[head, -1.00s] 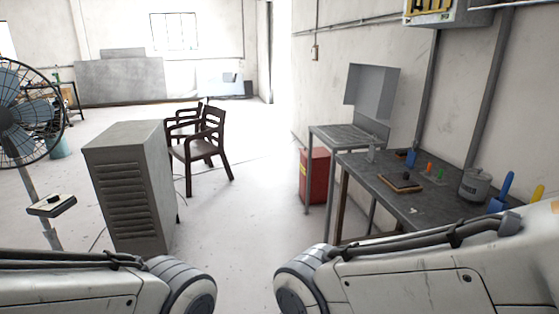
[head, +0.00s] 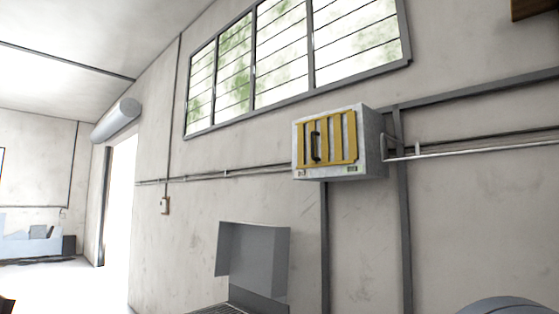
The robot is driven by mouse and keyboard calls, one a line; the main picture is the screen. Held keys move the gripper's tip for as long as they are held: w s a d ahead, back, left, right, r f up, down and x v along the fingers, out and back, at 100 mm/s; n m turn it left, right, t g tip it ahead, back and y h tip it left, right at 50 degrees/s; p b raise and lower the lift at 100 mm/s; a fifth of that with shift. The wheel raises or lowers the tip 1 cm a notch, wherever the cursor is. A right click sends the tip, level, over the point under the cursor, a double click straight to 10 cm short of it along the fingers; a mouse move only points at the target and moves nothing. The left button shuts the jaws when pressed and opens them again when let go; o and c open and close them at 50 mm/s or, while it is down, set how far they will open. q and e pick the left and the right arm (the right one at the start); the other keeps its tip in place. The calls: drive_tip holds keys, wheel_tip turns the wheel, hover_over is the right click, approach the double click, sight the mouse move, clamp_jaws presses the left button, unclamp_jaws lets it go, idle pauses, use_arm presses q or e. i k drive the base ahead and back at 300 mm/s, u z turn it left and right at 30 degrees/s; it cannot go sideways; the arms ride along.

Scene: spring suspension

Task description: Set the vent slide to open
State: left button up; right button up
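The vent is a pale grey metal box (head: 369,143) mounted high on the wall, right of centre. Its front carries a yellow slatted slide (head: 333,140) with upright bars and pale gaps between them. A dark upright handle (head: 315,146) sits toward the left of the slide. A small label (head: 301,173) is under its left end and a greenish label (head: 352,169) under its right end; I cannot read either. Whether the gaps are open behind the bars is too small to tell. Neither of my grippers is in view.
A long window (head: 300,60) is above the box. A pipe (head: 470,147) runs right from it, and grey uprights (head: 405,240) stand below. A grey sheet-metal hood (head: 255,258) is lower left. A doorway (head: 117,220) opens at left.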

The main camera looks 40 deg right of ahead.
sight(352, 133)
drive_tip(key=i, duration=2.95)
drive_tip(key=z, duration=3.35)
drive_tip(key=i, duration=0.5)
